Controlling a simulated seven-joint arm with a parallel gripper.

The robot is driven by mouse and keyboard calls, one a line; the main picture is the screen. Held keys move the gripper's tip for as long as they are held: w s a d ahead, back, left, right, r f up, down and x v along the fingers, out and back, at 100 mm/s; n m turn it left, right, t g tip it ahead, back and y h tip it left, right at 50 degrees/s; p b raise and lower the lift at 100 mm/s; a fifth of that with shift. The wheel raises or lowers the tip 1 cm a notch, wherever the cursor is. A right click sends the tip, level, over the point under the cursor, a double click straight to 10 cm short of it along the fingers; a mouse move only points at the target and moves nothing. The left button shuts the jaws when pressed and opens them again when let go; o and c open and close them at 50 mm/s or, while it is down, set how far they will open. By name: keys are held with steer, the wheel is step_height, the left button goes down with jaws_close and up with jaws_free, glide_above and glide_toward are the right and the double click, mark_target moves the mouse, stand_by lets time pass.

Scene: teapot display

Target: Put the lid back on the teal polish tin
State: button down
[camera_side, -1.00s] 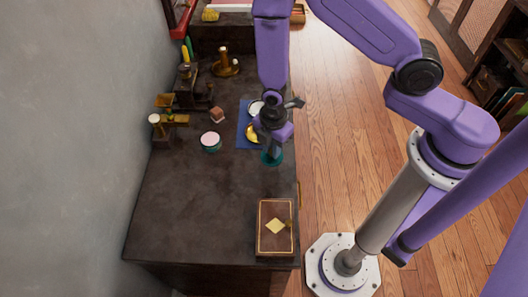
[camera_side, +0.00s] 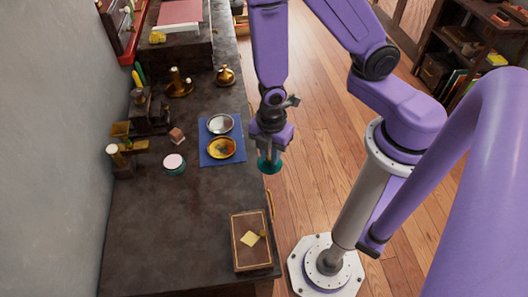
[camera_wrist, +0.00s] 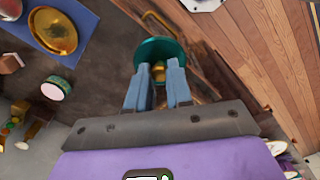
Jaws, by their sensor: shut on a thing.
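The teal lid (camera_side: 269,167) is held by its small brass knob in my gripper (camera_side: 268,155), which is shut. In the wrist view the lid (camera_wrist: 147,50) shows beyond the fingertips of my gripper (camera_wrist: 158,72), with the knob between them. The lid is in the air at the right edge of the counter. The open teal polish tin (camera_side: 174,165) stands on the counter to the left, with a pale pink-white top surface. It also shows at the left of the wrist view (camera_wrist: 55,89).
A blue mat (camera_side: 206,157) with a silver dish (camera_side: 220,124) and a gold dish (camera_side: 221,148) lies between tin and gripper. A small brown block (camera_side: 176,135) and brass stands (camera_side: 120,155) are near the tin. A brown box (camera_side: 250,256) sits in front. The counter's front left is clear.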

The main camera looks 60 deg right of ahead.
steer(key=shift+s+d+r, duration=0.2)
steer(key=shift+s, duration=0.2)
steer(key=shift+s+d+r, duration=0.15)
steer(key=shift+s, duration=0.2)
steer(key=w+a+f+n, duration=0.1)
steer(key=w+a, duration=0.3)
steer(key=w, duration=0.6)
steer(key=w+a+f+n, duration=0.15)
steer(key=w+a, duration=0.25)
steer(key=w, duration=0.6)
steer(key=w+a+n, duration=0.2)
steer(key=w+a, duration=0.2)
steer(key=w, duration=0.6)
steer(key=shift+m, duration=0.25)
steer(key=shift+f, duration=3.35)
steer(key=shift+f, duration=0.15)
steer(key=shift+c, duration=2.3)
jaws_free()
step_height(320, 180, up, 7)
